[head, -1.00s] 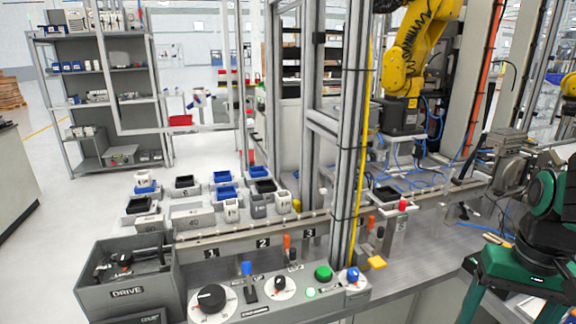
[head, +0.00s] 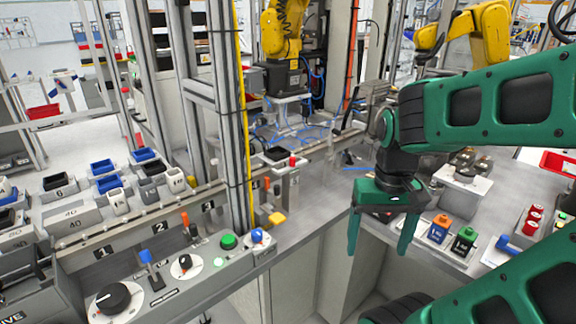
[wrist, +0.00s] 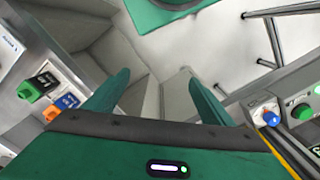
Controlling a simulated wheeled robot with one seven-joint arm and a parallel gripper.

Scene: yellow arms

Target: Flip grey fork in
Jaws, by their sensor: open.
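I cannot clearly pick out a grey fork in either view. My green gripper (head: 380,238) hangs over the gap in front of the bench, fingers pointing down. It is open with nothing between the fingers, also in the wrist view (wrist: 158,85). To its left, the grey control panel carries a lever with a blue top (head: 146,257), a lever with an orange top (head: 186,219), a black knob (head: 112,298), a green button (head: 228,241) and a blue knob (head: 257,236). My gripper touches none of these.
A grey post with a yellow strip (head: 241,120) rises behind the panel. Small bins (head: 107,184) stand at left. Yellow robot arms (head: 283,32) stand behind.

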